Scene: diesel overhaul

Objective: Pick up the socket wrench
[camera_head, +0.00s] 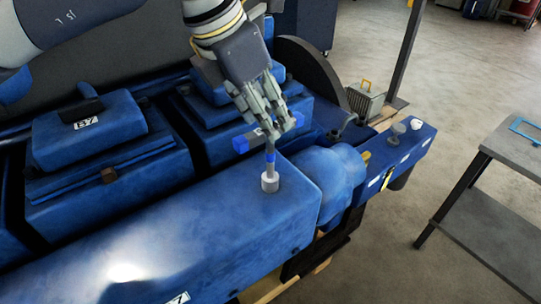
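The socket wrench (271,160) stands about upright on the near blue engine cover (225,225), its grey round socket at the bottom touching or nearly touching the top face. Its shaft is dark with blue bands. A blue handle or bar end sticks out to the left near its top. My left gripper (282,126) reaches down from above, its fingers at the wrench's upper end and hiding part of it. I cannot tell whether the fingers are closed on it or only around it. My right gripper is not in view.
Blue engine blocks marked "B7" (88,124) rise behind and to the left. A rounded blue housing (333,180) and a beam with small fittings (396,150) lie to the right. A grey table (514,146) stands at far right. Open floor lies between.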

